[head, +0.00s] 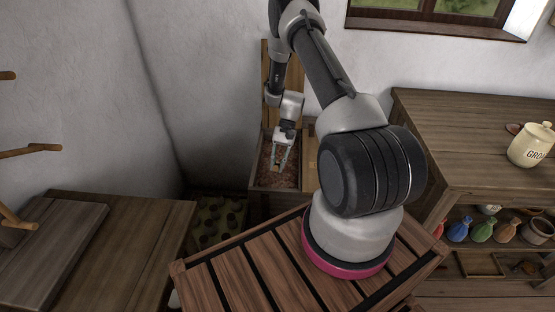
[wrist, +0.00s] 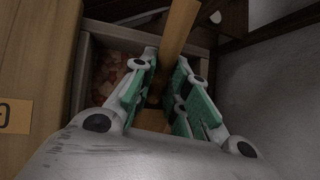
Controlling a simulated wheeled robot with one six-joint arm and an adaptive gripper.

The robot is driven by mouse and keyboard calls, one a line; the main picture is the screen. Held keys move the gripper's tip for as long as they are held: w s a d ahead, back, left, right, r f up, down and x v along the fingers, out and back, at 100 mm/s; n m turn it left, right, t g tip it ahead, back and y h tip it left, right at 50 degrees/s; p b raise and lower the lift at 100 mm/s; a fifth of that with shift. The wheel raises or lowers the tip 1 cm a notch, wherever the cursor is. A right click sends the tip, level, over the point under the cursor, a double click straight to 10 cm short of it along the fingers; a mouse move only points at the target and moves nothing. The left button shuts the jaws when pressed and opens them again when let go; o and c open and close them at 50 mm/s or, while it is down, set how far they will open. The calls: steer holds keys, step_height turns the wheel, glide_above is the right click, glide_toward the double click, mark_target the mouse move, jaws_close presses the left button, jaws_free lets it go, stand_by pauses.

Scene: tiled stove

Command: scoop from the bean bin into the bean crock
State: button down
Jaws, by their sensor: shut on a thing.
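My gripper (head: 279,168) points down into an open wooden bin (head: 254,172) of reddish-brown pieces, which I take for the bean bin. In the wrist view my gripper (wrist: 169,80) is shut on a round wooden handle (wrist: 179,32), likely the scoop's. The scoop's bowl is hidden between and below the fingers, so I cannot tell whether it holds anything. The bin's wall (wrist: 81,62) and its contents (wrist: 108,75) show left of the fingers. A cream lidded crock (head: 531,146) stands at the far right; its visible letters read "GRO". No crock marked for beans shows.
A raised wooden lid (head: 271,85) stands behind the bin. A wooden counter (head: 455,125) is at the right, with small coloured bottles (head: 483,231) on a shelf below. A wooden bench (head: 130,240) is at the left.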

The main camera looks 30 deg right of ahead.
step_height(320, 180, down, 3)
steer(key=shift+r, duration=0.15)
steer(key=shift+w+d+f, duration=0.3)
steer(key=shift+w+f, duration=0.1)
steer(key=shift+f, duration=0.35)
steer(key=shift+w+d+f, duration=0.25)
steer(key=shift+w+f, duration=0.2)
steer(key=shift+f, duration=0.3)
steer(key=shift+w+d+f, duration=0.3)
steer(key=shift+w+f, duration=0.1)
steer(key=shift+f, duration=0.35)
steer(key=shift+w+f, duration=0.15)
step_height(320, 180, up, 3)
steer(key=t+h, duration=0.2)
steer(key=t, duration=0.1)
steer(key=shift+t+h, duration=0.5)
steer(key=shift+t, duration=0.1)
steer(key=shift+s+a+r, duration=0.3)
steer(key=shift+s+r, duration=0.2)
steer(key=shift+r, duration=1.4)
steer(key=shift+s+a+r, duration=0.3)
steer(key=shift+s+r, duration=0.15)
steer(key=shift+r, duration=1.5)
steer(key=shift+s+a+r, duration=0.3)
steer(key=shift+s+r, duration=0.2)
steer(key=shift+r, duration=1.4)
steer(key=shift+n, duration=0.3)
